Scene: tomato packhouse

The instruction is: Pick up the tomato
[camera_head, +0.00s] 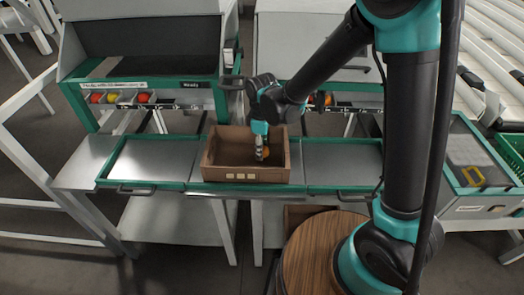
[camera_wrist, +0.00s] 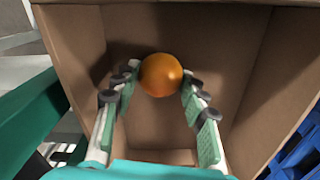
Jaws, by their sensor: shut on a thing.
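An orange tomato (camera_wrist: 160,75) is between the fingertips of my gripper (camera_wrist: 158,82) in the wrist view, with a finger on each side of it. The gripper is shut on the tomato. In the head view, my gripper (camera_head: 261,153) reaches down into a brown cardboard box (camera_head: 247,175), and the tomato (camera_head: 265,152) shows as a small orange patch at the fingertips. The box walls (camera_wrist: 75,45) surround the tomato in the wrist view. I cannot tell whether the tomato touches the box floor.
The box stands on a green-edged metal table (camera_head: 150,160) with bare surface on both sides. Sorting machines with several coloured tomatoes (camera_head: 143,97) stand behind. A round wooden top (camera_head: 310,255) is in front. Something blue (camera_wrist: 300,155) lies outside the box at lower right.

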